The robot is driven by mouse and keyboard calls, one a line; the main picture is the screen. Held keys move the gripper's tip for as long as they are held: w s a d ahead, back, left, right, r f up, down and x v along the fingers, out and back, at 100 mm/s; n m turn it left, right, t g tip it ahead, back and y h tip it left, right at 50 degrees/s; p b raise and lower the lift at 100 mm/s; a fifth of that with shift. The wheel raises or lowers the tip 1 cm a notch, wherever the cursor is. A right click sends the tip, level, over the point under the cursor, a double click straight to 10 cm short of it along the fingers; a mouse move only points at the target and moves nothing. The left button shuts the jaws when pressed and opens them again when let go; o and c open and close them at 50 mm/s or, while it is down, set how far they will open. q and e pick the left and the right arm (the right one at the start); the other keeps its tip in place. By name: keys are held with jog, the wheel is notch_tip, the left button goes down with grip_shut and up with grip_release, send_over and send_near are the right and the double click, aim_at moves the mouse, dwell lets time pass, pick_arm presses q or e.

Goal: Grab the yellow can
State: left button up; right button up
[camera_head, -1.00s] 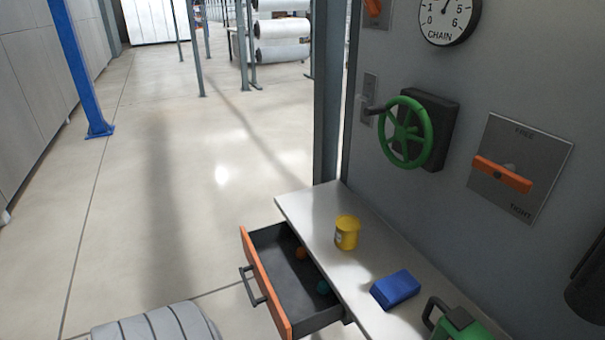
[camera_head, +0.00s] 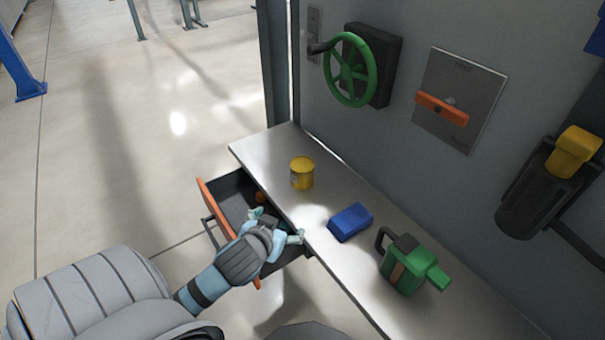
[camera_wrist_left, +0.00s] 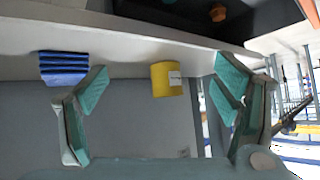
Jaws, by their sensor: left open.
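The yellow can (camera_head: 302,174) stands upright on the light shelf (camera_head: 262,149), towards its far end. My left gripper (camera_head: 276,224) is open and empty, over the open drawer and the shelf's front edge, short of the can in the head view. In the left wrist view the can (camera_wrist_left: 167,79) shows between the two spread teal fingers (camera_wrist_left: 160,90), apart from both, with a pale label on its side. My right gripper is not in view.
A blue block (camera_head: 350,221) and a green can-like tool with a handle (camera_head: 405,268) sit on the shelf nearer me. The open drawer (camera_head: 208,205) has an orange front and small items inside. A green handwheel (camera_head: 350,70) and an orange lever (camera_head: 442,108) are on the wall behind.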

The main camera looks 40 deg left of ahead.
aim_at(302, 164)
pick_arm(q)
jog(key=w+a+r+n+t+y, duration=0.1)
jog(key=w+a+r+t, duration=0.25)
jog(key=w+r, duration=0.3)
jog(key=shift+g, duration=0.35)
jog(key=b+x, duration=0.1)
jog(key=x, duration=0.3)
jog(key=b+x, duration=0.1)
jog(key=x, duration=0.4)
jog(key=b+x, duration=0.1)
jog(key=x, duration=0.3)
jog(key=shift+w+d+f, duration=0.15)
jog(key=shift+w, duration=0.25)
jog(key=c, duration=1.6)
jog(key=shift+o, duration=0.2)
